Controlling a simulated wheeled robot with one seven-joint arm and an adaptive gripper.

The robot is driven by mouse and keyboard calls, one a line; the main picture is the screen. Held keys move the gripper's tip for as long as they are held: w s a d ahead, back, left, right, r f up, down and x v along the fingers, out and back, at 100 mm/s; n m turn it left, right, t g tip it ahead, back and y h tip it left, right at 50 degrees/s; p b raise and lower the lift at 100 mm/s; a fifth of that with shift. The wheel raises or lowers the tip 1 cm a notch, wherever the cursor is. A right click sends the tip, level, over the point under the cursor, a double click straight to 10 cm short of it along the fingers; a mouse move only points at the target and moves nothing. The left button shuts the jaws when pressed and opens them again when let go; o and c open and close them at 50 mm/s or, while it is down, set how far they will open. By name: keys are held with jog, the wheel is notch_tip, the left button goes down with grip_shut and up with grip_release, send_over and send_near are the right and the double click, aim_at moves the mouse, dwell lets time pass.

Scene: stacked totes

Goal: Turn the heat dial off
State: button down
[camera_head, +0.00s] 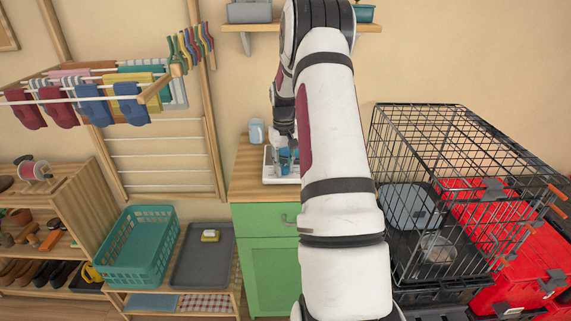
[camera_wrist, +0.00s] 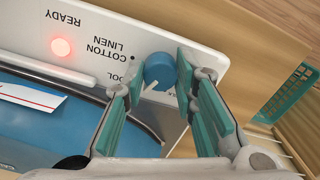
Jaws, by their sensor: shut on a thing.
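The heat dial (camera_wrist: 159,70) is a round blue knob on a white panel (camera_wrist: 112,40) with the printed words READY, COTTON and LINEN, and one label partly hidden. A white pointer mark shows on the dial's lower left side in the wrist view. My gripper (camera_wrist: 157,75) has its teal-padded fingers on either side of the dial and is shut on it. A round red light (camera_wrist: 61,47) glows beside the READY label. In the head view, my arm hides much of the white appliance (camera_head: 268,168) on the counter.
A blue body (camera_wrist: 50,125) with a white label lies beside the panel. The wooden counter (camera_head: 248,172) tops a green cabinet (camera_head: 262,255). A pale blue jar (camera_head: 257,131) stands behind the appliance. A wire crate (camera_head: 440,150) stands right, a drying rack left.

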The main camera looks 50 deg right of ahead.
jog(key=n+p, duration=0.1)
jog(key=n, duration=0.4)
jog(key=shift+n, duration=0.3)
jog(key=n+p, duration=0.2)
jog(key=n, duration=0.4)
jog(key=shift+r, duration=0.1)
jog(key=n+p, duration=0.1)
jog(key=n, duration=0.4)
jog(key=shift+n, duration=0.4)
jog(key=n+p, duration=0.1)
jog(key=n, duration=0.4)
jog(key=shift+n, duration=0.3)
jog(key=c, duration=1.3)
grip_release()
